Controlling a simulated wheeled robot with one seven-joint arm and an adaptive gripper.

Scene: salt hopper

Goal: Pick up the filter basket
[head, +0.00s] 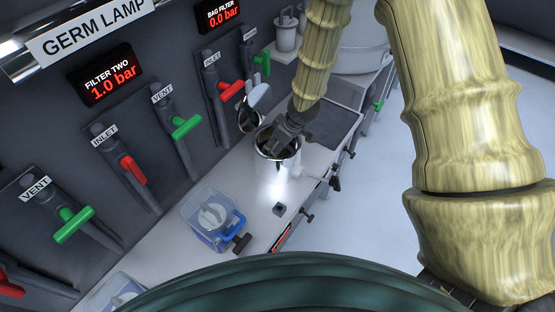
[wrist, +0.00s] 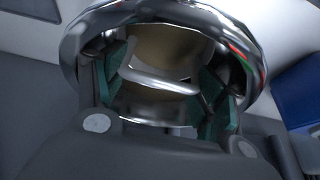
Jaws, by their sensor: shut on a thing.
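The filter basket (wrist: 165,42) sits inside the shiny metal housing (head: 284,175), down within its round rim. In the wrist view the basket shows a tan inner wall and a silver bar handle (wrist: 160,83) across it. My gripper (head: 280,142) reaches down into the open top of the housing. In the wrist view its teal fingers (wrist: 165,75) are inside the rim, at either end of the bar, and shut on the basket's handle. The lower part of the basket is hidden.
The housing's polished lid (head: 256,98) stands open beside the wall. A clear bin (head: 213,219) with white and blue parts and a small dark block (head: 279,209) are on the bench. Red and green valve handles (head: 186,127) stick out from the wall panel. Clear floor lies to the right.

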